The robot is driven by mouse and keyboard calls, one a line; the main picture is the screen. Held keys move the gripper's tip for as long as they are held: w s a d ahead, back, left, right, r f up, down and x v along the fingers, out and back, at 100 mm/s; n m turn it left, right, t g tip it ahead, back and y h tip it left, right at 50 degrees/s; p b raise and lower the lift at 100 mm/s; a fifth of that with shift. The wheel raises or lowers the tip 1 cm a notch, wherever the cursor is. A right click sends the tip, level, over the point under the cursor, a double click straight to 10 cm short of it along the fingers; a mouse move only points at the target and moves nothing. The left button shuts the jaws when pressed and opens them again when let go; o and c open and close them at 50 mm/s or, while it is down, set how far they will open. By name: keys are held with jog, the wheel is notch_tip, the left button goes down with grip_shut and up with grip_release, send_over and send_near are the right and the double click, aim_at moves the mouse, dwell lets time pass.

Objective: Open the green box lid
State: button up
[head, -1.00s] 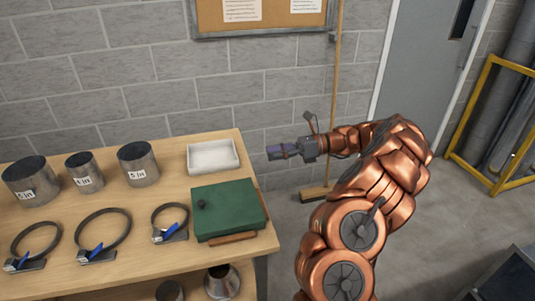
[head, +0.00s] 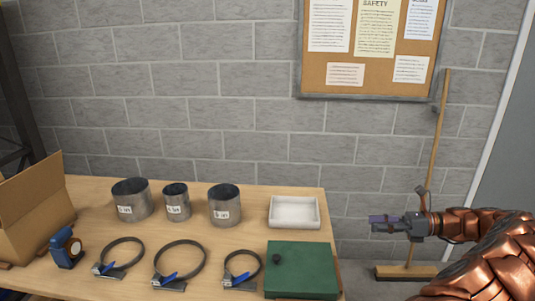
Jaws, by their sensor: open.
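The green box (head: 305,270) sits on the right end of the wooden table. Its lid is shut, with a dark round knob (head: 276,258) near its left edge. My gripper (head: 372,222) is at the right, beyond the table's right edge and apart from the box. It points left and its jaws are open and empty. The fine gap between the fingers is small in this view.
A white tray (head: 294,212) lies behind the box. Several metal duct rings (head: 225,206) and clamps (head: 180,262) stand to its left. A blue tape tool (head: 66,248) and a cardboard box (head: 35,208) are at far left. A broom (head: 428,170) leans on the wall behind my gripper.

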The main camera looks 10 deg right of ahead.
jog(key=s+a+r+n+g+h, duration=0.1)
jog(key=s+a+r+n+g, duration=0.15)
jog(key=a, duration=0.45)
jog(key=s+a+r+n+g, duration=0.1)
jog(key=a+r+n+g, duration=0.1)
jog(key=a+n, duration=0.35)
jog(key=s+a+r+n+g+h, duration=0.1)
jog(key=s+a+r+n+g, duration=0.1)
jog(key=a, duration=0.7)
jog(key=s+a+f+n+g+h, duration=0.1)
jog(key=s+a+n+g+h, duration=0.2)
jog(key=s+a+n+h, duration=0.5)
jog(key=s+d+f+n+h, duration=0.1)
jog(key=s+d+f+n, duration=0.1)
jog(key=s, duration=0.5)
jog(key=s+d+f+n+t+h, duration=0.1)
jog(key=s+d+f+n+h, duration=0.1)
jog(key=s, duration=0.5)
jog(key=s+d+f+n+h, duration=0.2)
jog(key=s+f+n, duration=0.1)
jog(key=s, duration=0.4)
jog(key=shift+f+n, duration=0.2)
jog(key=shift+n, duration=0.6)
jog(key=shift+c, duration=0.4)
